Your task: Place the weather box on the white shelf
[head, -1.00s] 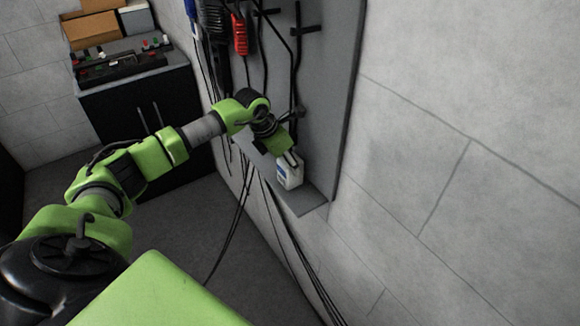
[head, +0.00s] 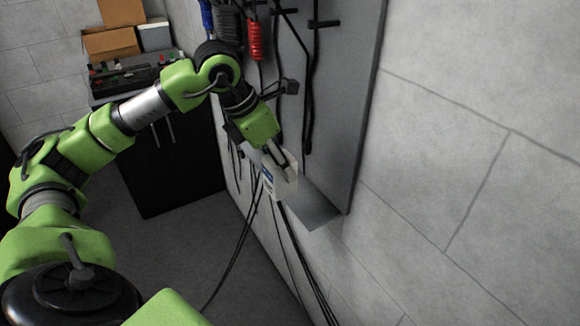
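The weather box is a small white box (head: 279,181) with a blue mark on its face. My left gripper (head: 277,160) reaches down to it from above, with its fingers at the box's top, and appears shut on it. The box is tilted and hangs at the left edge of a narrow grey shelf (head: 318,207) on the wall panel. I cannot tell whether the box touches the shelf. No white shelf can be made out. My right gripper is not in view.
Black cables and a red coiled cable (head: 255,40) hang on the grey panel (head: 345,110). More cables hang below the shelf. A black cabinet (head: 165,165) with electronics and cardboard boxes (head: 112,42) stands at the back left. The floor between is clear.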

